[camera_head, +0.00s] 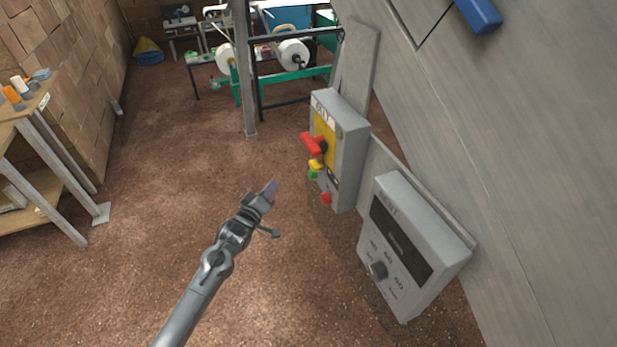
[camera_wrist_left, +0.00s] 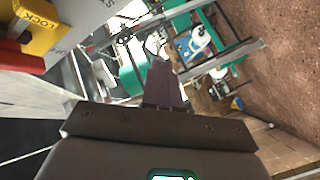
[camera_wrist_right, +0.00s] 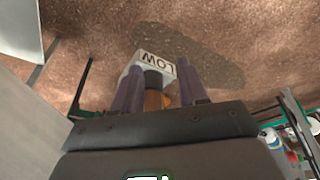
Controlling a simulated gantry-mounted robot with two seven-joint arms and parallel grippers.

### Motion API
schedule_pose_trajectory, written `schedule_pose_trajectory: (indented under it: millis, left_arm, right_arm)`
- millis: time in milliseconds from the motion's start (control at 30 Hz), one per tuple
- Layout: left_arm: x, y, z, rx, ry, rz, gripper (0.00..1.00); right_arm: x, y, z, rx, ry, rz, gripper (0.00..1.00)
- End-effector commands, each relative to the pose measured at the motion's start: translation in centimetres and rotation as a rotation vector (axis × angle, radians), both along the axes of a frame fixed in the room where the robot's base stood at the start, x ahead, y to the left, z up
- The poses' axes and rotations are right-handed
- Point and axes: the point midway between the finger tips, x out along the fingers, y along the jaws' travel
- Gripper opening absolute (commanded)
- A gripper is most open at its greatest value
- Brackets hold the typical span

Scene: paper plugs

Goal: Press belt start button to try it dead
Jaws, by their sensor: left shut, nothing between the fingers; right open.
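A grey control box (camera_head: 345,140) stands right of centre in the head view. Its face carries a red handle (camera_head: 314,143), a yellow lock (camera_head: 316,164), a green button (camera_head: 312,175) and a red button (camera_head: 326,198). My left gripper (camera_head: 271,187) is shut and empty, left of the box and apart from the green button.
A second grey box (camera_head: 415,245) with a dark panel and a knob stands at the lower right, near a large grey panel (camera_head: 520,150). A post (camera_head: 245,70) and green-framed machinery (camera_head: 295,75) are behind. A wooden bench (camera_head: 40,150) is at left. Brown floor lies clear between.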

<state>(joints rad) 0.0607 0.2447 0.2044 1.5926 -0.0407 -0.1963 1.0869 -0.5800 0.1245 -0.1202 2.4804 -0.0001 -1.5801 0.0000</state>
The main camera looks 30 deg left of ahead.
Motion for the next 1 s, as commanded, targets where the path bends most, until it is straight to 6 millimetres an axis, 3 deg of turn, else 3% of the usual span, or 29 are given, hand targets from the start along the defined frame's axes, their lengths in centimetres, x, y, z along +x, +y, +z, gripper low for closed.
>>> schedule_pose_trajectory:
  millis: [267,733,1000]
  left_arm:
    - [0.7,-0.5,-0.2,-0.001,-0.001,-0.001,0.0]
    - [5.0,-3.4,-0.4,-0.001,-0.001,-0.001,0.0]
    - [6.8,-4.6,0.0,-0.002,-0.001,0.001,0.0]
  right_arm:
    - [0.0,0.1,-0.6,0.005,0.0,-0.004,0.43]
    - [0.0,0.2,-4.1,0.008,0.0,-0.006,0.43]
    - [0.0,0.1,-4.3,0.003,0.001,-0.002,0.43]
